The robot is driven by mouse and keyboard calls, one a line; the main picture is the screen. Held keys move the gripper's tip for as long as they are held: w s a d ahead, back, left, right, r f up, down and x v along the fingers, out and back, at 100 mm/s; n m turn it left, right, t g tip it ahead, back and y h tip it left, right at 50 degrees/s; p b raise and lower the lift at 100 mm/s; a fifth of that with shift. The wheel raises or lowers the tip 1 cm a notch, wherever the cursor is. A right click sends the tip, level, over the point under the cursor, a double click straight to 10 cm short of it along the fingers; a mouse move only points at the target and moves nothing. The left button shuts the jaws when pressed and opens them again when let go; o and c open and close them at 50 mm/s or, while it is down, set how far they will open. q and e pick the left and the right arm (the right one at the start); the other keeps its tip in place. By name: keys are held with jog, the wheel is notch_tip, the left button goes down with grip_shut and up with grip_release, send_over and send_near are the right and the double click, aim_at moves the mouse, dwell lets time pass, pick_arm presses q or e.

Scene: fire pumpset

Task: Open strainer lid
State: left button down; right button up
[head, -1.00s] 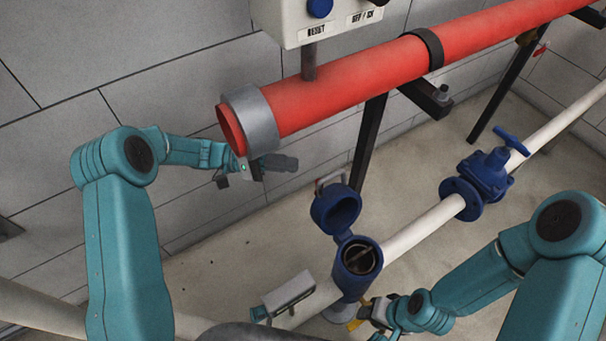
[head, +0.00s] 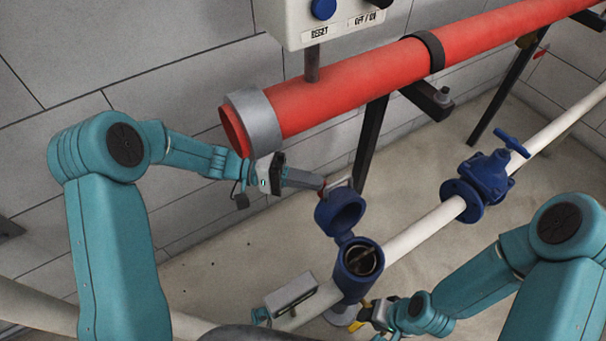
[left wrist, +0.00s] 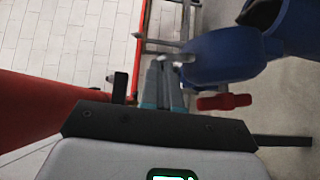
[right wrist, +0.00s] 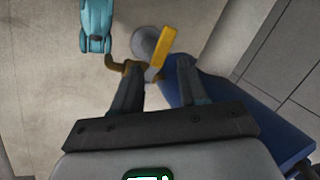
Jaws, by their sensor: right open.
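The blue strainer body (head: 359,270) stands on the white pipe with its round mouth uncovered. Its blue lid (head: 340,209) is swung up on the hinge on the far side; in the left wrist view the lid (left wrist: 222,58) is at upper right. My left gripper (head: 322,184) is at the lid's handle (head: 338,182). In the left wrist view its fingers (left wrist: 164,80) are together, their tips by the metal part of the handle; whether they touch is unclear. My right gripper (right wrist: 158,80) is open low beside the strainer, near a yellow lever (right wrist: 161,52).
A thick red pipe (head: 350,82) with a grey end collar runs above my left gripper. A blue valve (head: 478,182) sits on the white pipe (head: 425,228) to the right. Black supports (head: 369,145) stand behind the lid.

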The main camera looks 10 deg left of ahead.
pick_arm(q)
jog(key=shift+s+d+r, duration=0.2)
jog(key=shift+s+d, duration=0.1)
jog(key=shift+d, duration=0.05)
jog(key=shift+a, duration=0.1)
jog(key=a+r+p, duration=0.1)
jog(key=a, duration=1.5)
jog(key=shift+s, duration=0.1)
